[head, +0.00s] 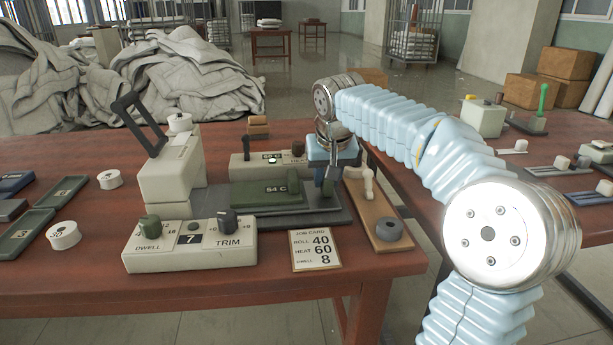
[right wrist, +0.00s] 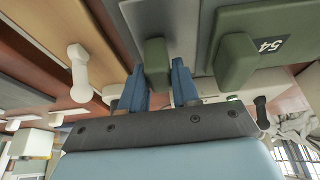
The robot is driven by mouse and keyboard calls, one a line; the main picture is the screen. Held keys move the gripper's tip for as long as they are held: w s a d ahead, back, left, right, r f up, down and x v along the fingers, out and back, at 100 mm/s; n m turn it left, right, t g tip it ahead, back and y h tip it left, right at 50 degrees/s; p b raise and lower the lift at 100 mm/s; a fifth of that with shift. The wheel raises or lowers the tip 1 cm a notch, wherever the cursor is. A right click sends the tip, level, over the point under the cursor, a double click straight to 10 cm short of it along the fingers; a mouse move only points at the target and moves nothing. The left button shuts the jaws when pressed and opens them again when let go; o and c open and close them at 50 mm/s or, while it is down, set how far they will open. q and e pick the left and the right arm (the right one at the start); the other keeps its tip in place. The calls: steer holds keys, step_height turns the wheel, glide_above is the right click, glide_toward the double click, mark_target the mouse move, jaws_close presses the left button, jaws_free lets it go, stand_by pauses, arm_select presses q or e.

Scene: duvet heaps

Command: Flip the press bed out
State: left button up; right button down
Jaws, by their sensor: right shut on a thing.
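The press stands on the table, with a cream body (head: 168,172) and a raised black lever (head: 139,122). Its grey bed plate (head: 325,214) lies flat to the right of the body. A green block (head: 266,194) marked 54 C sits on it and also shows in the right wrist view (right wrist: 235,65). My right gripper (head: 329,182) points down at the plate's right end. In the right wrist view its blue fingers (right wrist: 158,88) are shut on a small green handle (right wrist: 155,58) of the bed. My left gripper is not in view.
A control box (head: 190,245) with DWELL and TRIM knobs stands in front, beside a job card (head: 316,249). A wooden board (head: 377,216) with a white lever and grey ring lies close right. White rolls and trays lie left. Duvet heaps (head: 190,75) are behind.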

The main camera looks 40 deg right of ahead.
steer(key=shift+s+d, duration=0.25)
steer(key=shift+d, duration=0.25)
steer(key=c, duration=0.9)
jaws_free()
steer(key=shift+s, duration=0.1)
steer(key=shift+r, duration=0.25)
steer(key=p+v, duration=0.2)
steer(key=v, duration=1.1)
steer(key=shift+s+r, duration=0.1)
steer(key=shift+r, duration=0.05)
